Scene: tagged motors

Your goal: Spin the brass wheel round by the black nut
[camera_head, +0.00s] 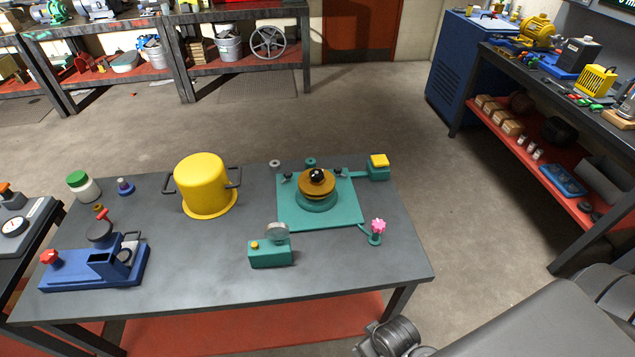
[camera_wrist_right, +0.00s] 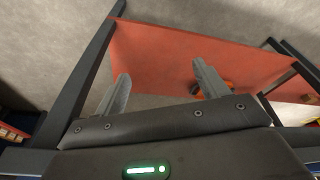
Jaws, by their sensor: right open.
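The brass wheel (camera_head: 304,190) lies flat on a round teal base on the teal plate (camera_head: 345,215), on the right half of the grey table. The black nut (camera_head: 317,174) sits on top at the wheel's centre. My right gripper (camera_wrist_right: 162,86) is open and shows in the right wrist view, with nothing between its fingers. It faces a red lower shelf and the floor; the wheel and nut are not in that view. My right arm fills the lower right of the head view, away from the wheel. My left gripper is out of view.
On the table (camera_head: 345,277), a yellow pot (camera_head: 202,184) stands left of the wheel. A teal gauge block (camera_head: 270,252) is in front, a pink knob (camera_head: 378,226) at front right, and a yellow-topped block (camera_head: 378,163) behind right. A blue device (camera_head: 95,268) is at far left.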

